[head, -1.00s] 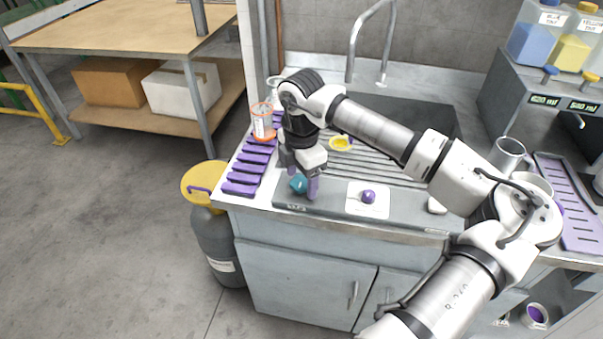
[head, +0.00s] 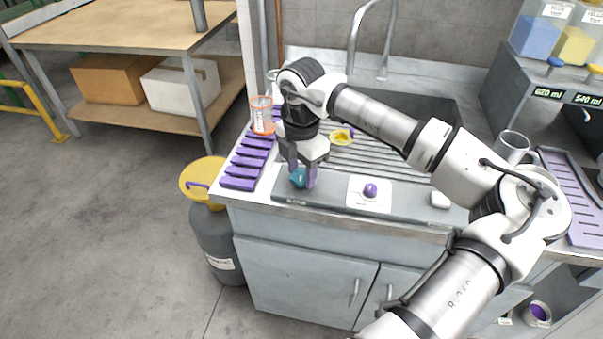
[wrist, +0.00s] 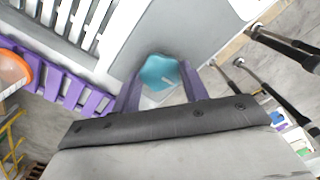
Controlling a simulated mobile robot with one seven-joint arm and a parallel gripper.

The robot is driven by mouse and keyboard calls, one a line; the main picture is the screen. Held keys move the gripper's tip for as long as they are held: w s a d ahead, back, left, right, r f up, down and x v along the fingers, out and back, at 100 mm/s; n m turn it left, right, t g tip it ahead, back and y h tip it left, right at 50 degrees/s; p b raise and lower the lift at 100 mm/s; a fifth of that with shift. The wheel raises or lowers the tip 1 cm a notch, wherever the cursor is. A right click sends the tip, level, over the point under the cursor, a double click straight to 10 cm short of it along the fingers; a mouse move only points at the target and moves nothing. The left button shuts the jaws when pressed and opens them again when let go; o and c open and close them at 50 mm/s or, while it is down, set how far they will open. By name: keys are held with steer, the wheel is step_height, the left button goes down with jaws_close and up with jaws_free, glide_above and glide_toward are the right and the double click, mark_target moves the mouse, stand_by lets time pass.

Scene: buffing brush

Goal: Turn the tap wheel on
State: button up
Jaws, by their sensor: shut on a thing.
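The teal tap wheel (head: 298,178) is at the front left of the sink's grey front strip. My gripper (head: 302,176) points down over it, with its purple fingers on either side. In the wrist view the tap wheel (wrist: 160,72) sits between the two purple fingers, with a small pale mark on its top. My gripper (wrist: 159,80) is shut on it. The fingers hide part of its sides, and its underside is hidden.
A purple knob on a white plate (head: 370,190) is to the right on the same strip. A purple rack (head: 247,165) and an orange-rimmed beaker (head: 262,115) stand left. A yellow dish (head: 342,136) lies on the drainboard. A yellow-topped grey drum (head: 212,235) stands on the floor.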

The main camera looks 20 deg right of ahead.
mark_target(301, 175)
steer(key=n+b, duration=0.1)
steer(key=b, duration=0.1)
steer(key=n+b, duration=0.2)
steer(key=shift+f+n, duration=0.25)
steer(key=shift+n, duration=0.05)
steer(key=n+b, duration=0.3)
steer(key=n, duration=0.1)
steer(key=shift+r, duration=0.15)
steer(key=n+b, duration=0.2)
steer(key=n, duration=0.3)
steer(key=shift+r, duration=0.1)
steer(key=shift+n+b, duration=0.65)
steer(key=shift+n, duration=1.25)
steer(key=shift+r, duration=0.1)
steer(key=o, duration=1)
step_height(301, 175, up, 14)
